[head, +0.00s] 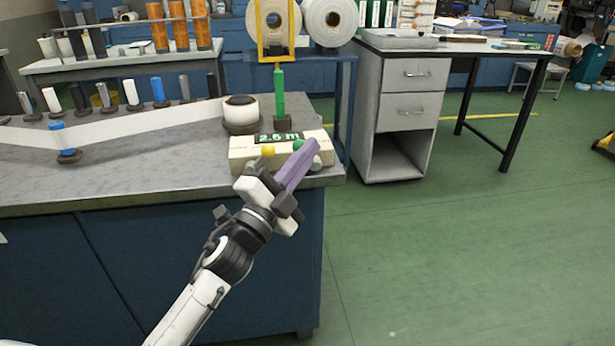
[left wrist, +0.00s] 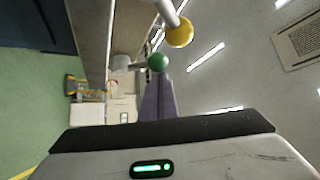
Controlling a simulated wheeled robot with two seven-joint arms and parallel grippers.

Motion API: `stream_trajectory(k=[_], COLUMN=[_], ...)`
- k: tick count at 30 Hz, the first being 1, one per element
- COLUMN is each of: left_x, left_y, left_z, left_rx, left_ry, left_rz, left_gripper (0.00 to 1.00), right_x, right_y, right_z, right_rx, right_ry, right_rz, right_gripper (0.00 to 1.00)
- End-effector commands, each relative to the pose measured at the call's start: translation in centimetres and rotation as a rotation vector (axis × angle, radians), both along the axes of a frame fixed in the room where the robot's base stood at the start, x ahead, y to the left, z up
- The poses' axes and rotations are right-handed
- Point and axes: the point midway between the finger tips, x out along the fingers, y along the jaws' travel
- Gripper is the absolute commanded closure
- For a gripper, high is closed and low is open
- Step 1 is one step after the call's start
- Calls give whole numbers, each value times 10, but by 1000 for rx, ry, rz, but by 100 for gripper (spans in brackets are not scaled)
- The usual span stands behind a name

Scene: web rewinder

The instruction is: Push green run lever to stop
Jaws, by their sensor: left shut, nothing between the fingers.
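The cream control box (head: 240,158) sits at the bench's front right corner, with a display reading "2.5 m". The green run lever's round knob (head: 298,145) shows beside my fingers, and a yellow knob (head: 267,151) is to its left. My left gripper (head: 311,147) is shut and empty, its purple fingers in front of the box. In the left wrist view the green knob (left wrist: 158,62) is just beyond the fingertips (left wrist: 158,83), and the yellow knob (left wrist: 180,32) is farther up. I cannot tell whether the fingers touch the green knob.
A white web (head: 150,122) runs across the grey bench (head: 60,185) to a roll (head: 240,112) behind the box. A green post (head: 279,92) stands beside the roll. A blue-topped roller (head: 66,143) stands at left. Open floor (head: 450,260) lies to the right.

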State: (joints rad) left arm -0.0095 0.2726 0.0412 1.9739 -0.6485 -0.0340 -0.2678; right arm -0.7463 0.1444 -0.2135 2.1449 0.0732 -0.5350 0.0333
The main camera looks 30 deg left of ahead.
Motion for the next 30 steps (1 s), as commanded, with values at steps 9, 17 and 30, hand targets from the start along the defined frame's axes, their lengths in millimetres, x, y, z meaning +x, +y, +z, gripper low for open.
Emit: stream_trajectory(k=[9, 17, 30], left_x=[-5, -6, -6], left_y=[6, 7, 6], left_z=[-7, -4, -3], left_rx=[-114, -139, -139], left_ry=[-97, -119, -119], left_rz=[0, -1, -1], left_gripper=[100, 100, 100], right_x=[9, 11, 12], right_y=[12, 17, 18], right_z=[-21, -25, -23], right_rx=[32, 29, 28], right_ry=[12, 41, 42], right_rz=[14, 39, 39], right_gripper=[58, 58, 58])
